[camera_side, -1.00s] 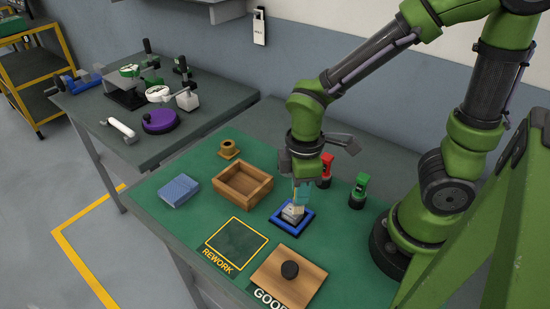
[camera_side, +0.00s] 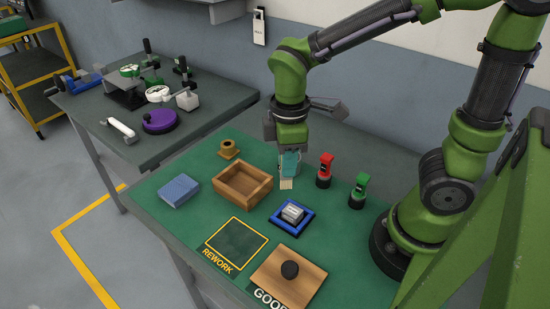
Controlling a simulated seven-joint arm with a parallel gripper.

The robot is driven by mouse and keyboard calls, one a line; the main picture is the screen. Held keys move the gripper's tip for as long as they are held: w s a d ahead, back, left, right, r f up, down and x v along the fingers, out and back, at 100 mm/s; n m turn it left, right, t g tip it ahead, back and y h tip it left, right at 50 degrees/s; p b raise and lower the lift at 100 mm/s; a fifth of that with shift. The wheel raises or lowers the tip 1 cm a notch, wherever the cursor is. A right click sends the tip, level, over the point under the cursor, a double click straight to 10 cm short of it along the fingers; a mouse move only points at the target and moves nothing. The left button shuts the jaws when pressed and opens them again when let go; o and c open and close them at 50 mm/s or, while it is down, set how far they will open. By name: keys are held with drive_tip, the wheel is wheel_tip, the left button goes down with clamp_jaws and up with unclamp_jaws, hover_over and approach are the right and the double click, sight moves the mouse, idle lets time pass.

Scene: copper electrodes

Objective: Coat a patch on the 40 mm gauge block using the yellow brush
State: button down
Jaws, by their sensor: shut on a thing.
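The gauge block (camera_side: 292,212) is a small silver-grey block in a blue-rimmed square tray (camera_side: 277,221) on the green bench mat. The picture is too small to read its size or show whether its top bears a coat. My gripper (camera_side: 289,171) is above and behind the tray, pointing down, clear of the block. It is shut on a brush (camera_side: 286,184), whose pale cream lower end shows below teal parts at the fingers. I see no clear yellow on it; most of the handle is hidden by the gripper.
A red-topped item (camera_side: 325,170) and a green-topped item (camera_side: 359,190) stand upright right of my gripper. An open wooden box (camera_side: 243,199), blue pad (camera_side: 179,190) and brass piece (camera_side: 229,149) are left. The REWORK square (camera_side: 236,243) is empty; a wooden board (camera_side: 300,292) with a black knob lies in front.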

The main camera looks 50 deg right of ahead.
drive_tip(key=shift+r, duration=0.9)
drive_tip(key=shift+d+f, duration=0.1)
